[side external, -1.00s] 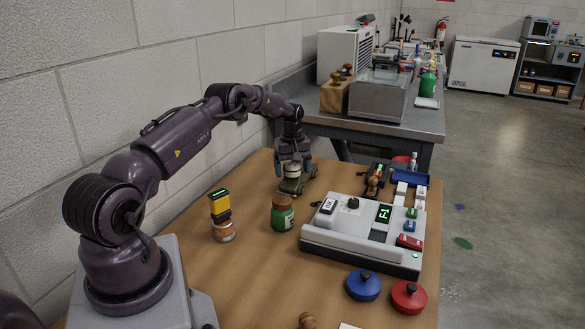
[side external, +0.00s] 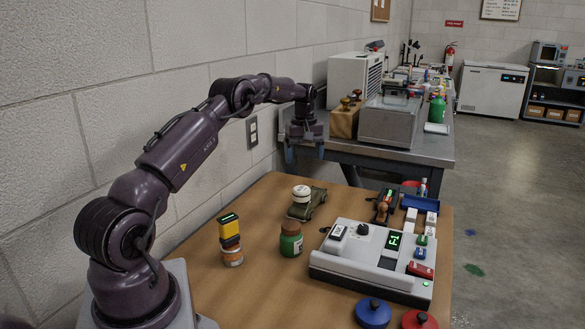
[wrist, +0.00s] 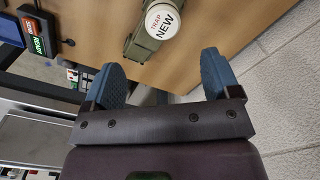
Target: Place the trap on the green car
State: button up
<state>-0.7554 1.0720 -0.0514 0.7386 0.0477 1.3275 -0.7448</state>
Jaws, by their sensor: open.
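The trap (side external: 301,194) is a small white cylinder with a white lid. In the wrist view its lid (wrist: 162,20) reads "TRAP NEW". It sits on top of the green car (side external: 314,205), a dull olive-green toy vehicle on the wooden table. The car also shows in the wrist view (wrist: 142,44), under and beside the trap. My gripper (side external: 305,156) is open and empty, raised above the trap and car and apart from both. Its blue fingertips (wrist: 161,70) show in the wrist view with nothing between them.
A green jar (side external: 291,243) stands in front of the car, and a yellow-and-black block (side external: 229,231) sits on an orange-and-white jar (side external: 232,257). A white machine (side external: 372,262) fills the table's right side. A block wall (side external: 110,110) runs along the left.

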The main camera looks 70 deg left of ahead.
jog(key=s+d+r+m+t+y, duration=0.15)
jog(key=d+r+m, duration=0.65)
jog(key=d+r, duration=1.2)
jog(key=s+d+m+t, duration=0.2)
jog(key=s+d+m, duration=0.2)
jog(key=s+d, duration=0.7)
jog(key=s+d+f+m+t+h, duration=0.1)
jog(key=s+d+f+m+t, duration=0.1)
jog(key=s+d+f+m, duration=0.2)
jog(key=s+d, duration=0.3)
jog(key=s, duration=0.3)
jog(key=shift+s+d+f+m, duration=0.2)
jog(key=shift+s+d+m, duration=0.05)
jog(key=shift+d+m, duration=0.15)
